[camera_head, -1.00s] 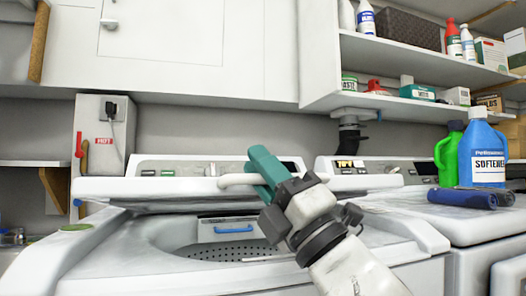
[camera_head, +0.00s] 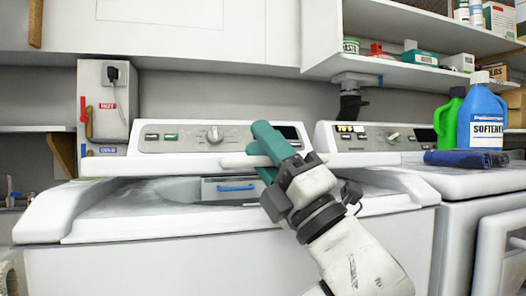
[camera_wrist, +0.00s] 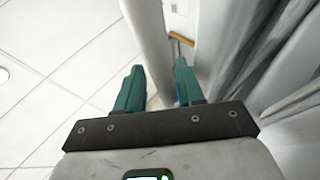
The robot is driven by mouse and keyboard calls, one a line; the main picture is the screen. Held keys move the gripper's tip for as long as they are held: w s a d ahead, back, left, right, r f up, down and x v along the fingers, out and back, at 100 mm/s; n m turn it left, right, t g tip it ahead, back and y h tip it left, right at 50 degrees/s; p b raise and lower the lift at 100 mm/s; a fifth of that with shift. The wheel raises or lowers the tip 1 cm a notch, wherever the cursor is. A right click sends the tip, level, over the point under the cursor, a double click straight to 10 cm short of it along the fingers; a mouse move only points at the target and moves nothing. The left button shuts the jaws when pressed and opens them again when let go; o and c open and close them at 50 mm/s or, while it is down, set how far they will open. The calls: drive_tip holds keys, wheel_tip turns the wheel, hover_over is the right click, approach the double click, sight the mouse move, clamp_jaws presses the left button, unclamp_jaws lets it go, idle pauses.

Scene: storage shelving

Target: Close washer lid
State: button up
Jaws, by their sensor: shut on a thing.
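The washer (camera_head: 140,265) is a white top-loader in front of me in the head view. Its lid (camera_head: 150,163) shows as a thin white slab, nearly edge-on and raised above the tub opening. A gap below it shows part of the inside and a blue handle-like piece (camera_head: 236,188). My gripper (camera_head: 264,150), with green fingers, is shut on the lid at its white protruding front edge (camera_head: 240,162). In the wrist view, my gripper (camera_wrist: 158,80) has its fingers on either side of a white panel edge (camera_wrist: 150,40). My gripper hides part of the lid's right side.
A second machine (camera_head: 465,185) stands to the right, bearing a blue softener bottle (camera_head: 483,115), a green bottle (camera_head: 448,122) and a dark blue item (camera_head: 465,158). A shelf (camera_head: 420,72) with boxes hangs above. Pale floor tiles (camera_wrist: 50,50) show in the wrist view.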

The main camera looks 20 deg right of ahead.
drive_tip(key=shift+s+r, duration=0.1)
drive_tip(key=shift+s, duration=0.05)
drive_tip(key=shift+s+d+f, duration=0.3)
drive_tip(key=shift+f, duration=0.1)
drive_tip(key=v, duration=0.9)
drive_tip(key=shift+f+p, duration=0.3)
drive_tip(key=shift+p, duration=0.15)
drive_tip(key=shift+d, duration=0.1)
